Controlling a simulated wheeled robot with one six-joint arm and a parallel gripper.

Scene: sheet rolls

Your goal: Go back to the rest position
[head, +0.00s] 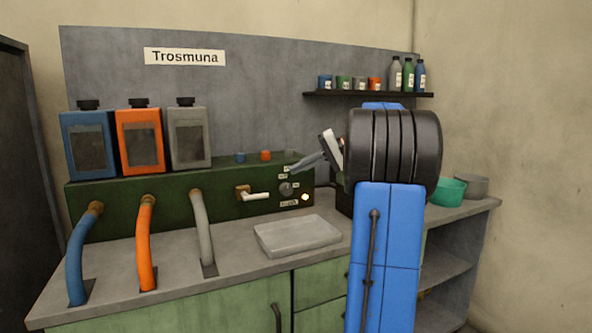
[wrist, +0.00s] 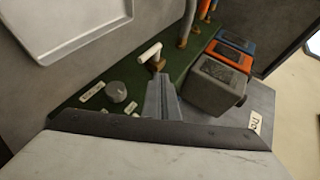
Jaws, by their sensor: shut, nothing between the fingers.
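My gripper (head: 306,163) points left and slightly down in front of the green machine panel (head: 225,200), above the knob (head: 286,189) and right of the white lever handle (head: 255,196). Its grey fingers are shut with nothing between them, and they also show in the wrist view (wrist: 161,98). There the knob (wrist: 117,92) is left of the fingers and the lever (wrist: 150,53) is beyond their tips. My blue arm and black joint hide part of the bench's right side. I cannot tell the exact gap between the fingers and the panel.
Blue (head: 90,144), orange (head: 140,141) and grey (head: 189,137) canisters stand on the machine's left. A grey tray (head: 297,235) lies on the bench in front. A shelf (head: 350,94) with cans and bottles is above right. Green (head: 448,191) and grey bowls (head: 475,187) stand far right.

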